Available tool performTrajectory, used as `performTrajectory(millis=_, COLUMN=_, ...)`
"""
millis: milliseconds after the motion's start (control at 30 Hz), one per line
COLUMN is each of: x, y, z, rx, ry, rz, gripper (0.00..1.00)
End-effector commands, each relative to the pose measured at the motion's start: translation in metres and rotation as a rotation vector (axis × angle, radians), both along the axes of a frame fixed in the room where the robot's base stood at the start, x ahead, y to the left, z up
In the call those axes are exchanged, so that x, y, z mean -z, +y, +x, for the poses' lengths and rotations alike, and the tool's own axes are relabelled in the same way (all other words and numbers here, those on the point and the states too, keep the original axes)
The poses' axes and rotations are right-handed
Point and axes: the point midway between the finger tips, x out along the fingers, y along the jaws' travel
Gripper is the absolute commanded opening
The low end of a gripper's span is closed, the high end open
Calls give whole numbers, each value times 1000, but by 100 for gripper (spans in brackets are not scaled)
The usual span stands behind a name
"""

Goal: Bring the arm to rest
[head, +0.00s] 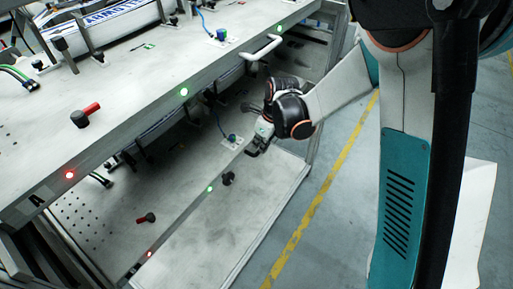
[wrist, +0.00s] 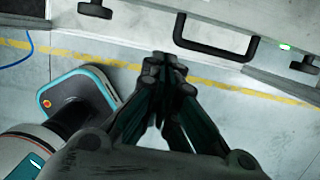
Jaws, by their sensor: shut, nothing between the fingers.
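My gripper (wrist: 165,62) is shut and empty in the wrist view, with its fingertips together over the floor and the yellow line. In the head view my arm reaches from the right toward the bench front, and the gripper (head: 258,140) is small, dark and partly hard to make out there. It appears in front of the lower shelf. Whether it touches anything cannot be told.
A metal workbench (head: 130,105) with a white handle (head: 262,48) and red-handled knobs (head: 86,114) fills the left. A lower shelf (head: 235,215) lies beneath it. A dark handle (wrist: 215,38) shows in the wrist view. Open floor (head: 335,215) with a yellow line lies to the right.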

Motion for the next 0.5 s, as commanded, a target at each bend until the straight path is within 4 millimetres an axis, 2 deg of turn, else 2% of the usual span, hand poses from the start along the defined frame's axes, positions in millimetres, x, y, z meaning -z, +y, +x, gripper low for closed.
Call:
performTrajectory(millis=33, x=-9, y=-2, z=-1, rx=1, ry=0, rz=0, gripper=0)
performTrajectory(millis=133, x=-18, y=-4, z=-2, rx=1, ry=0, rz=0, gripper=0)
performTrajectory(millis=500, x=-28, y=-7, z=-5, rx=-21, ry=-10, rz=-5, gripper=0)
